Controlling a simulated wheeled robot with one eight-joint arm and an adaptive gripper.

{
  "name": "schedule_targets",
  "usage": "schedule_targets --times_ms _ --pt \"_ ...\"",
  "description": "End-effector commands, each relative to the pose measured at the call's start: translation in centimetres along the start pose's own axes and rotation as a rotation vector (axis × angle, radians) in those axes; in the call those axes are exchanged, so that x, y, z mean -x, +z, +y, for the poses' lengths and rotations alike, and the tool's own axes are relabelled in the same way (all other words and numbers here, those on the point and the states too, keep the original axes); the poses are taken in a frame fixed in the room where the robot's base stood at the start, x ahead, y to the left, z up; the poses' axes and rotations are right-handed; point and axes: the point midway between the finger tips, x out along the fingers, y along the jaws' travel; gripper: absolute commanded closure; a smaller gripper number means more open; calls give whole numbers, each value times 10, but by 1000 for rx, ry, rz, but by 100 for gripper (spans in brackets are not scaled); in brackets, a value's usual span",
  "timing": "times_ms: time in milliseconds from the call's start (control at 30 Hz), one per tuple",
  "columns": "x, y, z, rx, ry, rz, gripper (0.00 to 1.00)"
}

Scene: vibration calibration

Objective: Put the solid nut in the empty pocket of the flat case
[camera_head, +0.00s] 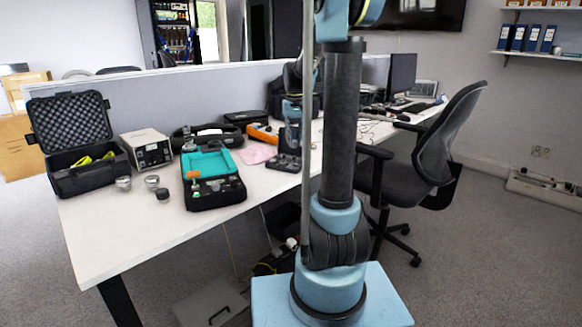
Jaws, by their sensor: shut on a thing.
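My gripper (288,150) is at the far side of the table, pointing down, partly beside my own column in the picture. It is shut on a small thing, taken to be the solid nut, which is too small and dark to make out. A small flat black case (283,167) with several dark round shapes in it lies on the table just below my gripper. Which of its pockets is empty cannot be told from here. Whether the held thing touches the case also cannot be told.
An open foam-lined box (75,180), a grey instrument (147,150) and a pink cloth (257,153) are also on the table. The front left tabletop is clear. A chair (425,165) stands right.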

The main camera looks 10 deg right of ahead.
Motion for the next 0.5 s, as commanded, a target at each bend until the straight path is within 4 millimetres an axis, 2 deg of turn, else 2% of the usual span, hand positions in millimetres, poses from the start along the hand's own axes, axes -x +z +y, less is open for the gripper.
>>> schedule_targets --times_ms 300,500 --pt "-43 0 -3 4 0 0 100" --pt "-58 0 -4 6 0 0 100"
